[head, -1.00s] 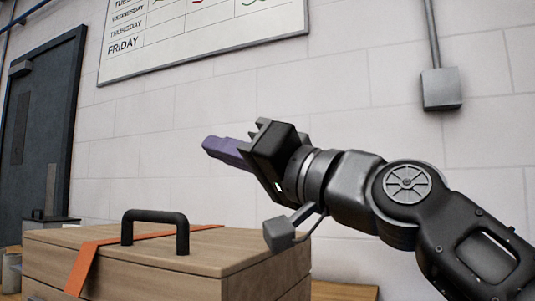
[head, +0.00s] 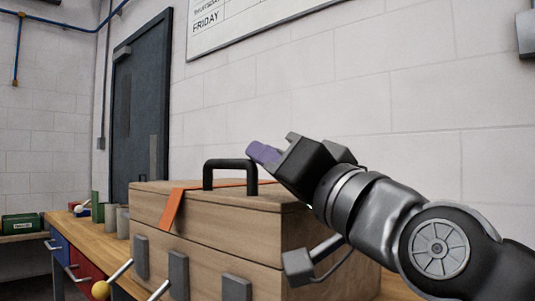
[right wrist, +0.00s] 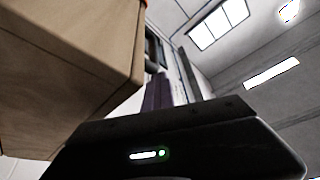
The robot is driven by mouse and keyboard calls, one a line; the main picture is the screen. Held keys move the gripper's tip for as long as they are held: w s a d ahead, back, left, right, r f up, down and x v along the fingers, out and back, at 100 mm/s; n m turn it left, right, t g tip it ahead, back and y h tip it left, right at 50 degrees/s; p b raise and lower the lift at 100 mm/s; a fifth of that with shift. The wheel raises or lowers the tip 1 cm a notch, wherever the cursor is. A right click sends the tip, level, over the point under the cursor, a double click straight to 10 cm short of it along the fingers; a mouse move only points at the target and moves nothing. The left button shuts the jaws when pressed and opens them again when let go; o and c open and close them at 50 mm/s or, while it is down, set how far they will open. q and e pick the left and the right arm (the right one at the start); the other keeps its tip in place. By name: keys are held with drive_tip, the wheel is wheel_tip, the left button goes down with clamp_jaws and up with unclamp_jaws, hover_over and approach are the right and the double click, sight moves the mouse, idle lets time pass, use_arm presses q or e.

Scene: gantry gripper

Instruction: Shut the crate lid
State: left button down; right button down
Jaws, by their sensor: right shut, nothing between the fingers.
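The wooden crate (head: 235,235) stands on the bench in the head view, with grey latch plates on its front. Its lid (head: 270,207) lies flat on top, with a black handle (head: 232,163) and an orange strap (head: 172,208). I see no clear gap at the lid's seam. My right gripper (head: 262,152) is shut and empty, its purple fingers above the lid's right part, beside the handle in the picture. I cannot tell whether it touches. In the right wrist view the crate's corner (right wrist: 75,65) fills the upper left. My left gripper is not in view.
The wooden bench (head: 90,228) runs left, with several small cans (head: 122,222) beside the crate. A red drawer (head: 87,275) shows below. A dark door (head: 140,105) and a block wall stand behind.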

drive_tip(key=shift+a+f+g, duration=0.3)
drive_tip(key=shift+a+f, duration=0.05)
drive_tip(key=shift+f, duration=0.1)
drive_tip(key=shift+d+r+p, duration=0.1)
drive_tip(key=shift+r+p, duration=0.45)
drive_tip(key=shift+r, duration=0.05)
drive_tip(key=r+p, duration=0.1)
drive_tip(key=r, duration=0.1)
drive_tip(key=r+p, duration=0.1)
drive_tip(key=shift+w+d+r+p, duration=0.25)
drive_tip(key=shift+d+r+p, duration=0.1)
drive_tip(key=s+d+f+b, duration=0.1)
drive_tip(key=b, duration=0.1)
drive_tip(key=s+d+f+b, duration=0.1)
drive_tip(key=shift+s+d+b, duration=0.1)
drive_tip(key=shift+d+b, duration=0.2)
drive_tip(key=shift+b, duration=0.05)
drive_tip(key=b+v, duration=0.2)
drive_tip(key=v, duration=0.4)
drive_tip(key=shift+d, duration=0.45)
drive_tip(key=shift+w+r, duration=0.15)
drive_tip(key=shift+w, duration=0.1)
